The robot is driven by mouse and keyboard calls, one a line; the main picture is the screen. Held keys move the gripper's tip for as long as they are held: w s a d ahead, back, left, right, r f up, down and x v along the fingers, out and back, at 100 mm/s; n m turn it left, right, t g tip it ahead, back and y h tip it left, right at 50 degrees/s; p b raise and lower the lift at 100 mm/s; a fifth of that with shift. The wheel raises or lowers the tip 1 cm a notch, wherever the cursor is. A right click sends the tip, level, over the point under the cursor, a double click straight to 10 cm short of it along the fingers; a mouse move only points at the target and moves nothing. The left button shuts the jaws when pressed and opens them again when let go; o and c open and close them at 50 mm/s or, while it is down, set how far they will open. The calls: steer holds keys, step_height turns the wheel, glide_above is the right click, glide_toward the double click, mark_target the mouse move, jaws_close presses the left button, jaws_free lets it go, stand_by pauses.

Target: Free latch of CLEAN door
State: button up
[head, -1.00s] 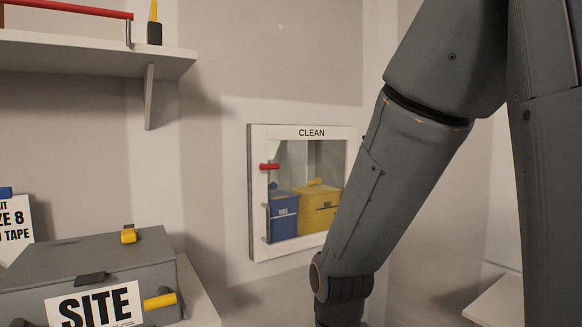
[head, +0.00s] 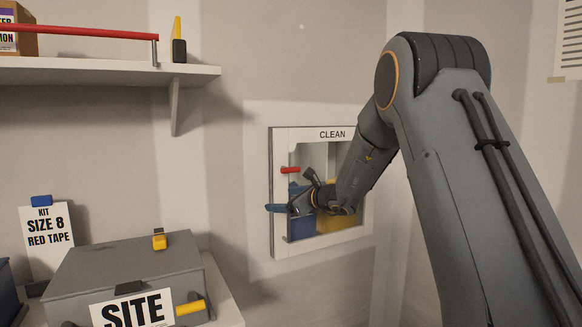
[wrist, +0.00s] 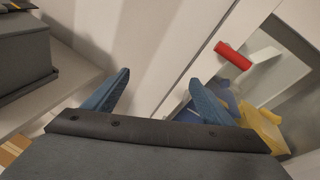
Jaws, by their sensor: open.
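The CLEAN door (head: 280,240) is a white-framed window in the wall, and it looks closed. A red latch bar (head: 290,170) sticks out sideways at the upper left of its frame. My gripper (head: 284,199) is in front of the door's left side, just below the red latch. In the wrist view my gripper (wrist: 158,93) shows two blue fingers spread apart with nothing between them. The red latch (wrist: 233,55) lies beyond and above the right finger, apart from it. My arm and gripper cover part of the door's lower left and right side.
Blue and yellow boxes (wrist: 262,128) sit behind the door's glass. A grey SITE case (head: 130,265) with yellow latches stands at the lower left, by a SIZE 8 RED TAPE sign (head: 48,235). A shelf (head: 110,72) with a red bar hangs at the upper left.

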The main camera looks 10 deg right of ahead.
mark_target(292, 171)
steer(key=w+d+r+m+t+h+p, duration=0.1)
steer(key=w+d+r+m+t+h, duration=0.1)
steer(key=w+d+r+m+t, duration=0.35)
steer(key=shift+m+g, duration=0.45)
steer(key=shift+g, duration=0.2)
steer(key=shift+w+d+r+p+x, duration=0.1)
steer(key=shift+d+r+p+x, duration=0.3)
steer(key=shift+x, duration=1.1)
steer(key=shift+w+d+f+p+x, duration=0.15)
steer(key=shift+p+x, duration=0.5)
steer(key=shift+x, duration=0.8)
steer(key=shift+w+d+r+p+x, duration=0.1)
steer(key=shift+d+r+p+x, duration=0.35)
steer(key=shift+x, duration=1.05)
steer(key=shift+a+f, duration=0.1)
steer(key=shift+f, duration=0.05)
steer(key=c, duration=1.1)
steer(key=shift+o, duration=0.2)
